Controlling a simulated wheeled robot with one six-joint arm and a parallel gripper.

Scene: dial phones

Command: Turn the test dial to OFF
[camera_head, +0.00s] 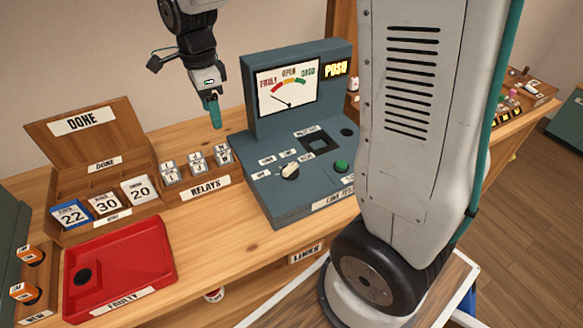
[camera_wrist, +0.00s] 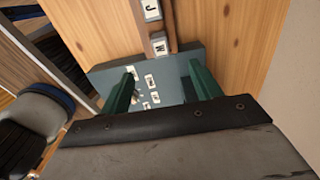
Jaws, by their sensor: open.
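The test dial (camera_head: 290,171) is a pale knob on the sloping top of the blue-grey test machine (camera_head: 262,190). Small white labels surround it, too small to read surely; I cannot tell which one it points at. My gripper (camera_head: 214,112) hangs in the air left of the machine's meter, above the relay rack and apart from the dial. In the wrist view its two green fingers (camera_wrist: 163,82) stand wide apart with nothing between them. The machine's panel and its labels show beyond the fingers; the dial is not clear there.
A relay rack (camera_head: 206,187) stands left of the machine. Further left are the wooden DONE box (camera_head: 98,160) with tagged pieces and a red FAULTY tray (camera_head: 150,262). A green button (camera_head: 341,166) sits right of the dial. My own arm hides the machine's right side.

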